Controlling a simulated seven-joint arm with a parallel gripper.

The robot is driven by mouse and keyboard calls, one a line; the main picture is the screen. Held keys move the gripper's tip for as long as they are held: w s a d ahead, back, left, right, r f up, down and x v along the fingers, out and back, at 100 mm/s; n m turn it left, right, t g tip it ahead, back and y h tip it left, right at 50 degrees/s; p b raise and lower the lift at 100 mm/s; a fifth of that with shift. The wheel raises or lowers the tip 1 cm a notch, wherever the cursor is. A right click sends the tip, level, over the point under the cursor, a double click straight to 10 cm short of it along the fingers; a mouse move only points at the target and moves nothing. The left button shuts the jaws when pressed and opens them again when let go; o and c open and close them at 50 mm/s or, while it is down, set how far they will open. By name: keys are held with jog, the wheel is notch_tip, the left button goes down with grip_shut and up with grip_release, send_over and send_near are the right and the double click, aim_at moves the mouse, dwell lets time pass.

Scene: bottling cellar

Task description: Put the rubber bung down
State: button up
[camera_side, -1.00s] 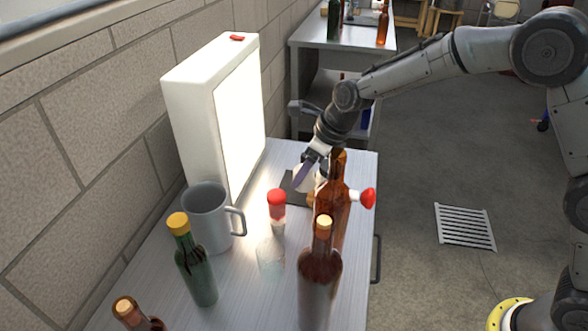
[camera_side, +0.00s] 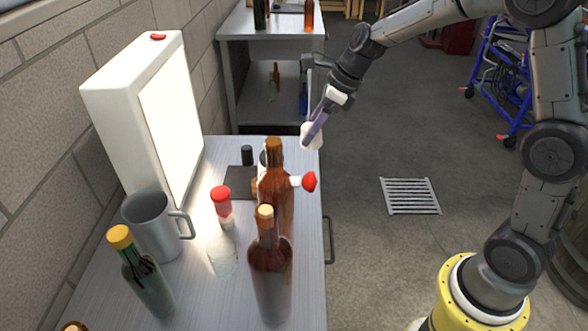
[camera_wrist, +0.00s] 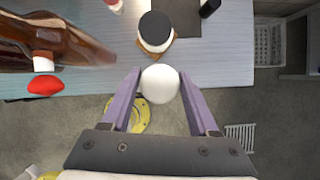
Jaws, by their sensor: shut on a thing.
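The rubber bung appears to be the white rounded piece (camera_side: 311,135) at my gripper's tips; it also shows as a pale ball in the wrist view (camera_wrist: 160,84). My gripper (camera_side: 314,132) has its purple fingers closed on the bung's two sides. It holds the bung in the air by the table's far right corner. In the wrist view, the bung overlaps the table edge, with floor behind its lower part. My fingers partly hide the bung in the side view.
On the table (camera_side: 190,285) stand brown bottles (camera_side: 270,275), a green bottle (camera_side: 147,275), a grey mug (camera_side: 155,225) and a lit white panel (camera_side: 170,130). A dark-topped piece (camera_wrist: 155,28) stands near a dark mat (camera_side: 240,182). A red-tipped piece (camera_side: 309,182) sticks out beside a bottle.

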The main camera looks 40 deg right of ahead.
jog(key=s+d, duration=0.3)
jog(key=d, duration=0.2)
notch_tip(320, 180, down, 5)
jog(key=w+f, duration=0.3)
jog(key=w, duration=0.1)
jog(key=w+f, duration=0.2)
jog(key=w, duration=0.2)
jog(key=w+f, duration=0.3)
jog(key=w, duration=0.2)
jog(key=shift+w+d+f, duration=0.1)
jog(key=shift+d+f, duration=0.1)
jog(key=shift+f, duration=0.1)
jog(key=shift+w+f, duration=0.5)
jog(key=shift+f, duration=1.6)
jog(key=shift+f, duration=0.1)
jog(key=o, duration=1.4)
jog(key=shift+f, duration=0.1)
